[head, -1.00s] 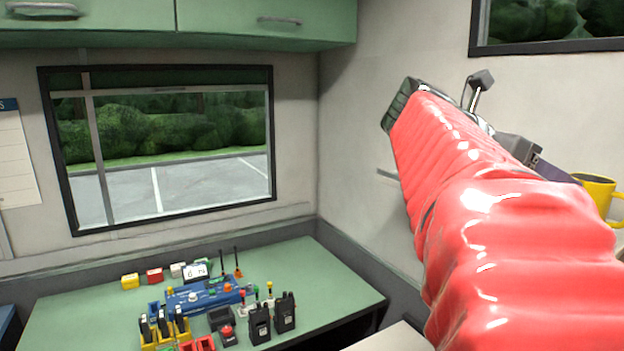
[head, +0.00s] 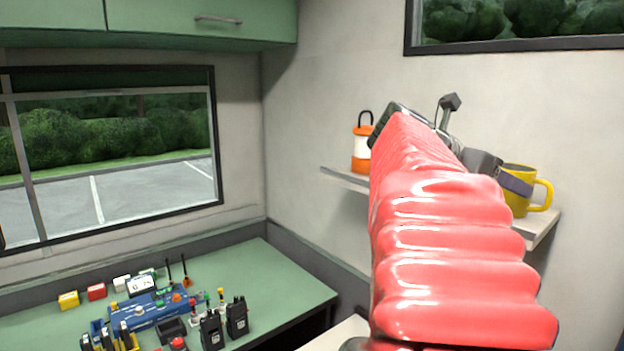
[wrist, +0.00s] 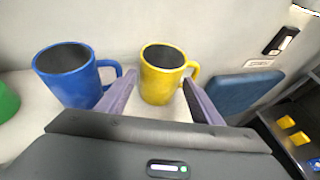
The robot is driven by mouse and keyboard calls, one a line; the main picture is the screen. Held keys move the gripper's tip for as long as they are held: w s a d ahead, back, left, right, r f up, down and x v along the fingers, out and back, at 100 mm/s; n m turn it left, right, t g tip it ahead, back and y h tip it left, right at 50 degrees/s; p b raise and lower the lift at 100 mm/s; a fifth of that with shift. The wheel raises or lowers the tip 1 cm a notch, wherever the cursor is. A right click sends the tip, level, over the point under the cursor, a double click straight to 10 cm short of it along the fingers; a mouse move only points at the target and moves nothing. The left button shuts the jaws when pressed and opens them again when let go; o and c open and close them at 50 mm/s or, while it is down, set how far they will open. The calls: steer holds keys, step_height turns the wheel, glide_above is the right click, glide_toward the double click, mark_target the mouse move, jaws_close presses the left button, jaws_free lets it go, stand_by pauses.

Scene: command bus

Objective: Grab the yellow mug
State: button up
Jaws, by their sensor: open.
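The yellow mug (head: 519,203) stands upright near the right end of a wall shelf in the head view, partly covered by my arm and gripper, its handle to the right. In the wrist view, the yellow mug (wrist: 160,85) is ahead between the fingers of my open gripper (wrist: 158,82). The right fingertip is near the mug's handle. Nothing is held, and I cannot tell whether a finger touches the mug. In the head view, a purple finger (head: 514,183) overlaps the mug.
A blue mug (wrist: 72,78) stands left of the left finger, its handle close to that finger. A green object (wrist: 6,101) is at the left edge. An orange-white lantern (head: 361,150) stands on the shelf (head: 343,179). A green desk (head: 285,285) holding radios is below left.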

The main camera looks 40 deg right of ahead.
steer(key=shift+f+x, duration=0.1)
steer(key=shift+x, duration=1.2)
steer(key=shift+f+x, duration=0.15)
steer(key=shift+x, duration=1.15)
steer(key=shift+a, duration=0.1)
steer(key=c, duration=0.9)
steer(key=shift+r, duration=0.1)
steer(key=shift+r, duration=4.95)
